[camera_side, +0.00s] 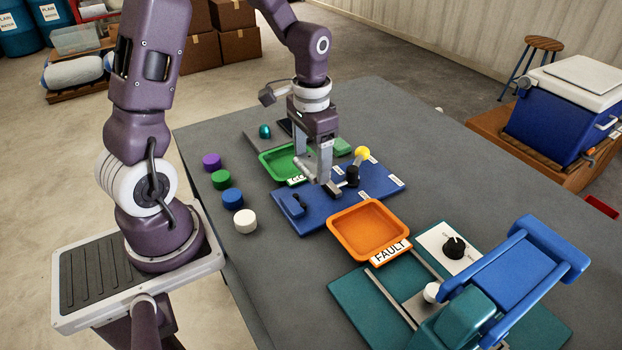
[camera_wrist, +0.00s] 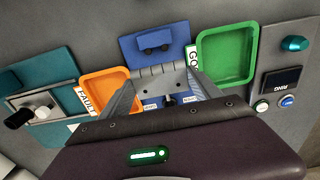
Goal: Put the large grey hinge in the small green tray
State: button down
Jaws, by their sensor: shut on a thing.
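My gripper (camera_side: 318,176) is shut on the grey hinge (camera_wrist: 163,76), a plate with holes held between the fingertips in the wrist view. In the side view the hinge (camera_side: 304,168) shows as a grey piece at the fingers, partly hidden by them. The gripper is above the blue panel, just to the right of the green tray (camera_side: 264,163). The green tray also shows in the wrist view (camera_wrist: 228,56), right of the fingers. It looks empty there, and its white label is partly hidden.
An orange tray (camera_side: 368,230) marked FAULT is empty. The blue panel (camera_side: 320,215) carries a dark blue part, a black knob (camera_side: 352,175) and a yellow-topped lever (camera_side: 362,153). Coloured discs stand at the left. A teal fixture with a blue handle (camera_side: 520,270) stands at the near right.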

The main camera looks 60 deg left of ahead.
jog(key=w+a+r+n, duration=0.1)
jog(key=a+r+n, duration=0.1)
jog(key=a+n, duration=0.15)
jog(key=n, duration=0.5)
send_near(291, 165)
jog(key=shift+n, duration=0.25)
notch_tip(291, 165, down, 6)
jog(key=shift+f, duration=0.2)
jog(key=shift+f, duration=0.1)
jog(key=shift+c, duration=2.1)
grip_release()
